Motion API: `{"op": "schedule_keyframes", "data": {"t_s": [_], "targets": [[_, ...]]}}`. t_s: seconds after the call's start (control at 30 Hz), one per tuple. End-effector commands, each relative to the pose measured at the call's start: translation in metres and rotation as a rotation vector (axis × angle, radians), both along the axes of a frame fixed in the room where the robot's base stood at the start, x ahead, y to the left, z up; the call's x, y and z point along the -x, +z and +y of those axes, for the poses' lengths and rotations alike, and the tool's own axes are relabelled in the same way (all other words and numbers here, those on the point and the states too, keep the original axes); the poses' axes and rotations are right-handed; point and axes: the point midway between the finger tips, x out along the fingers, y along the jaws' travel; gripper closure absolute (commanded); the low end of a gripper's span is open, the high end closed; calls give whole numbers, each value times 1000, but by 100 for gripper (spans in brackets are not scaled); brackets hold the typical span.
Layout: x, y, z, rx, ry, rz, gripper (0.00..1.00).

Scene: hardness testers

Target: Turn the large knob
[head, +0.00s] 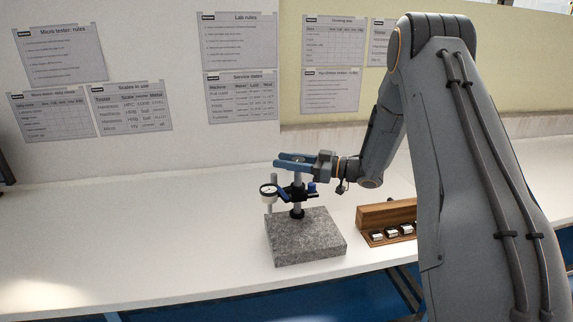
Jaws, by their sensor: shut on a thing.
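A dial gauge stand has a speckled grey stone base (305,242) and an upright metal post (298,203). A black clamp (292,192) on the post carries a round white dial gauge (268,190). A small dark blue knob (312,188) shows on the clamp's right side; I cannot tell whether it is the large knob. My gripper (289,162) reaches in from the right, level, with its blue fingers on either side of the post's top, above the clamp. It is shut there; the fingers hide most of what lies between them.
A wooden block (386,214) with several small metal pieces stands to the right of the base, partly behind my arm. The white bench (130,240) is clear to the left. Its front edge runs close before the base. Printed sheets hang on the wall behind.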

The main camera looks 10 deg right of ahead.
Motion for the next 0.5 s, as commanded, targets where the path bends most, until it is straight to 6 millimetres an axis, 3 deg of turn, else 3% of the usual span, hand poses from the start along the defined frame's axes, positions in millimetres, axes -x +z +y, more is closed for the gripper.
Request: {"op": "schedule_keyframes", "data": {"t_s": [0.5], "targets": [[3,1,2,0,92,-1,90]]}}
